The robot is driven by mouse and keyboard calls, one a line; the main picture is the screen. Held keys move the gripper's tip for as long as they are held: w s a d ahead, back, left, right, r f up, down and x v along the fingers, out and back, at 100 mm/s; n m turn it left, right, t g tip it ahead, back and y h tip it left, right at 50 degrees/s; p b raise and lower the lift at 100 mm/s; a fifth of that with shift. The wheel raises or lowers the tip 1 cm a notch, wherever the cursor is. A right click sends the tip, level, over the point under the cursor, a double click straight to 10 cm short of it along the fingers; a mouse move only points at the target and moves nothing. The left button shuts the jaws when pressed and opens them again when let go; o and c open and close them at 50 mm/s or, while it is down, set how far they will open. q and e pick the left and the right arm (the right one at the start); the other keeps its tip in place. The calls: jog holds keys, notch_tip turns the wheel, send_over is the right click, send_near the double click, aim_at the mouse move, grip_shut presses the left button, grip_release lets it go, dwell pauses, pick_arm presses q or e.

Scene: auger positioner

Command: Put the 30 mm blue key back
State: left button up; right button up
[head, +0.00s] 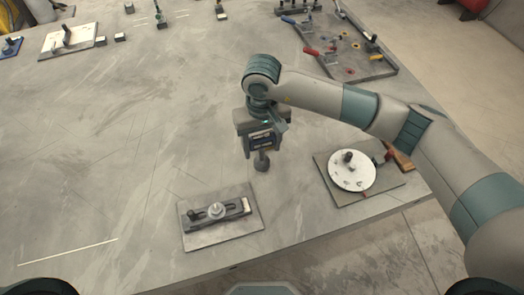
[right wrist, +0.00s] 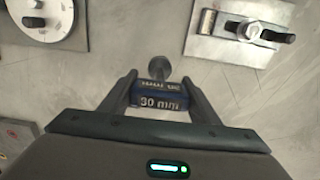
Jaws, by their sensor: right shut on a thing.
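The 30 mm blue key (right wrist: 160,101) is between the two fingers of my right gripper (right wrist: 162,93), its "30 mm" label facing the wrist camera. Its dark rounded end (right wrist: 160,68) sticks out beyond the fingers. In the head view my right gripper (head: 262,147) points down over the middle of the table, shut on the key (head: 261,162), which seems to hang above the table top. A grey tray (head: 385,72) at the back right holds several tools with red, blue and yellow parts. My left gripper is not in view.
A plate with a slotted bar and a silver nut (head: 217,210) lies at the front. A plate with a white disc (head: 352,172) and dark knob lies to the right, near the table edge. Small fixtures (head: 66,40) stand along the back. The left and middle table are clear.

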aim_at(262, 160)
notch_tip(262, 160, down, 2)
jog(key=shift+f+p, duration=0.25)
jog(key=shift+p, duration=0.6)
jog(key=shift+f, duration=0.45)
jog(key=shift+f, duration=0.2)
jog(key=o, duration=1.5)
jog(key=shift+r, duration=0.1)
